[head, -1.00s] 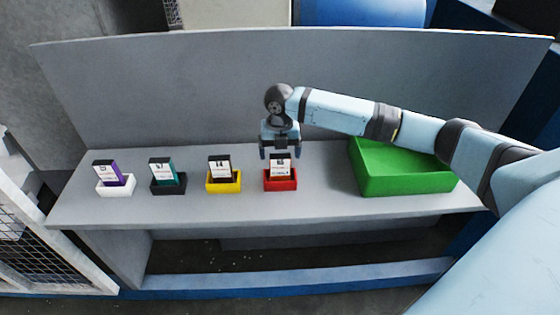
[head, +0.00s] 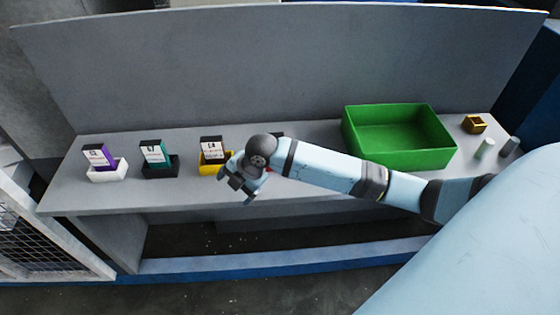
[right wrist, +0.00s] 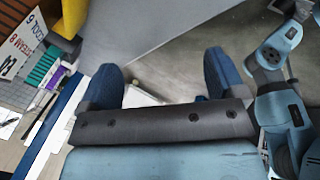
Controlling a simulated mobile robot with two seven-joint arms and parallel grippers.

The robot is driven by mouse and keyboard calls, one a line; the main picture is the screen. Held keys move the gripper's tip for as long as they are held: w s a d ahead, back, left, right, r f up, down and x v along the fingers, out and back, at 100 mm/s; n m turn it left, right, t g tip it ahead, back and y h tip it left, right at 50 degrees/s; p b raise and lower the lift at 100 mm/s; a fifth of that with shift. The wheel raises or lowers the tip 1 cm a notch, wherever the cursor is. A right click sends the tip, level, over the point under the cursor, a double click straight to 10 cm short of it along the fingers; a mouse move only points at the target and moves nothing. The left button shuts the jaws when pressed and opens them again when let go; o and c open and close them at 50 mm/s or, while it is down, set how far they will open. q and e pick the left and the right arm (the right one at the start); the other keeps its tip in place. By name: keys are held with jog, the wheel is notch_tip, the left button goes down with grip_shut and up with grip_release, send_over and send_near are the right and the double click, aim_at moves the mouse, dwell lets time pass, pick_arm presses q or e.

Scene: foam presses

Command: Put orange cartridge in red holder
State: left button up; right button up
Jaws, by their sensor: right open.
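My right gripper (head: 238,188) is open, tilted down and to the left, in front of the bench between the yellow and red holders. In the right wrist view its two blue fingers (right wrist: 160,82) stand apart with nothing gripped between them. My right wrist and forearm cover nearly all of the red holder (head: 268,170); only a sliver of red shows. The dark top of a cartridge (head: 277,134) shows just above my arm there. Its body is hidden now; earlier it stood in the red holder with an orange-red lower part. My left gripper is not in view.
A purple cartridge (head: 98,156) stands in a white holder (head: 108,174), a teal one (head: 155,153) in a black holder (head: 160,170). A dark-topped cartridge (head: 211,148) stands in the yellow holder (head: 208,169). A green bin (head: 405,158) and small items (head: 484,148) are at right.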

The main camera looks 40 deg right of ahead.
jog(key=s+a+f+m+t+y, duration=0.2)
jog(key=s+a+f+m+t, duration=0.25)
jog(key=s+f+m, duration=0.4)
jog(key=s+d+f+m+t+h, duration=0.1)
jog(key=s+m, duration=0.4)
jog(key=s, duration=0.1)
jog(key=s+d+f+m+t+h, duration=0.1)
jog(key=s+f+m, duration=0.1)
jog(key=s+m, duration=0.3)
jog(key=shift+s+d+f+t+h, duration=0.15)
jog(key=shift+s+d+t+h, duration=0.2)
jog(key=shift+s, duration=0.8)
jog(key=shift+m, duration=0.25)
